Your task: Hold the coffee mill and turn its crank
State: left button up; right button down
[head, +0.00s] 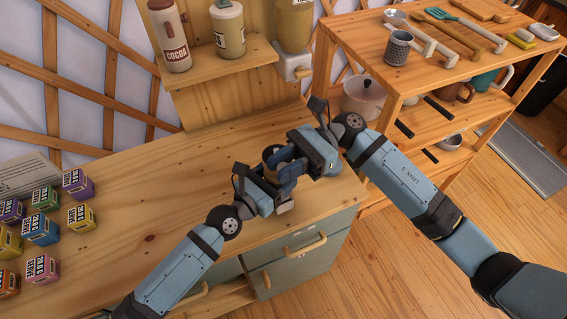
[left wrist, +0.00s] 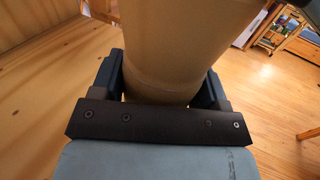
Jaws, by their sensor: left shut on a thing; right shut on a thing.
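The coffee mill stands upright near the counter's right end, mostly hidden by my two grippers in the head view; its dark round top (head: 271,153) shows between them. My left gripper (head: 275,183) is shut around the mill's body from the front left. In the left wrist view, the mill's smooth tan cylinder (left wrist: 165,50) sits between the two fingers of the left gripper (left wrist: 162,88). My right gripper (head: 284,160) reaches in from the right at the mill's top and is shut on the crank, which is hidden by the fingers.
The wooden counter (head: 150,200) has several coloured boxes (head: 40,230) at its left and clear wood between. A wall shelf (head: 222,66) with a cocoa jar (head: 170,35) is behind. A shelf unit (head: 440,75) with kitchenware stands close to my right arm.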

jog(key=shift+a+t, duration=0.1)
jog(key=shift+t, duration=0.2)
jog(key=shift+w+a+m+t+y, duration=0.1)
jog(key=shift+a+m+t+y, duration=0.5)
jog(key=shift+m+t, duration=0.95)
jog(key=shift+w+a+m+t+y, duration=0.1)
jog(key=shift+a+m+t+y, duration=0.5)
jog(key=shift+t, duration=1.45)
jog(key=shift+w+a+m+t+y, duration=0.1)
jog(key=shift+a+m+t+y, duration=0.4)
jog(key=shift+m+t, duration=1.2)
jog(key=shift+a, duration=0.25)
jog(key=c, duration=1)
grip_release()
jog(key=shift+o, duration=0.2)
jog(key=s+d, duration=0.1)
jog(key=d, duration=1.1)
jog(key=shift+s, duration=0.15)
